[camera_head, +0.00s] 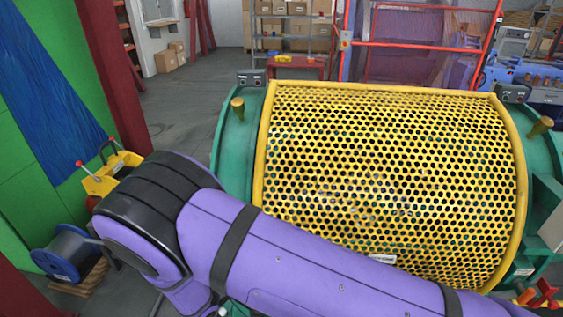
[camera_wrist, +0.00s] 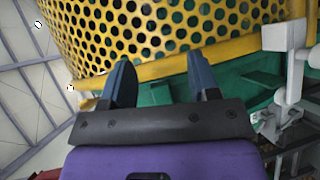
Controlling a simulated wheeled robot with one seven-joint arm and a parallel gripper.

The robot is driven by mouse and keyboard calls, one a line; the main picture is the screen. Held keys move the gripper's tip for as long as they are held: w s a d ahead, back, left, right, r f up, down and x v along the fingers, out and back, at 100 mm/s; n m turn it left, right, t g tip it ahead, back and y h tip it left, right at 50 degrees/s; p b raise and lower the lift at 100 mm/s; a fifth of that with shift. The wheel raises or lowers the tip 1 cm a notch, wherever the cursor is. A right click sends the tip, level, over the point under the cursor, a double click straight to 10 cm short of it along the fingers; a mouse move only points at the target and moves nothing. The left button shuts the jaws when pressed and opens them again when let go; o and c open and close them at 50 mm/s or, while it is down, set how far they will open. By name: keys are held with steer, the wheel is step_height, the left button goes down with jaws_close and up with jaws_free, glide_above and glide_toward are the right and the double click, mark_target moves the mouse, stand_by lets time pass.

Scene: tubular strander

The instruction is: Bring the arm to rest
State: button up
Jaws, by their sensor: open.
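My arm's purple links cross the lower part of the head view, in front of the machine. My gripper is outside the head view. In the wrist view my gripper (camera_wrist: 160,88) shows with two dark blue fingers apart and nothing between them. The fingers point toward the lower edge of the yellow perforated guard (camera_wrist: 150,35) and the green machine body (camera_wrist: 165,92) behind it. I cannot tell whether they touch. In the head view the guard (camera_head: 390,180) is down over the green strander (camera_head: 232,150).
A red-framed mesh enclosure (camera_head: 420,45) and shelves with boxes (camera_head: 290,25) are behind. Grey floor (camera_head: 180,105) is open at the back left.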

steer(key=w+d+r+m+g, duration=0.25)
steer(key=d+r, duration=0.35)
steer(key=r, duration=0.3)
steer(key=w+d+r+m+g+y, duration=0.1)
steer(key=d+r+m+g, duration=0.1)
steer(key=d+r+g, duration=0.45)
steer(key=w+d+r+m+g, duration=0.15)
steer(key=d+r, duration=0.35)
steer(key=r, duration=0.5)
steer(key=s+d+r+m+y, duration=0.2)
steer(key=s+d+r+y, duration=0.3)
steer(key=d+r, duration=0.75)
steer(key=s+d+r+m+t+y, duration=0.1)
steer(key=s+d+r, duration=0.3)
steer(key=s, duration=0.5)
steer(key=s+d+r+t+y, duration=0.3)
steer(key=s+d+r, duration=0.1)
steer(key=s, duration=0.4)
steer(key=shift+s+d+r+m, duration=0.25)
steer(key=shift+s+r+m, duration=0.15)
steer(key=shift+r, duration=0.25)
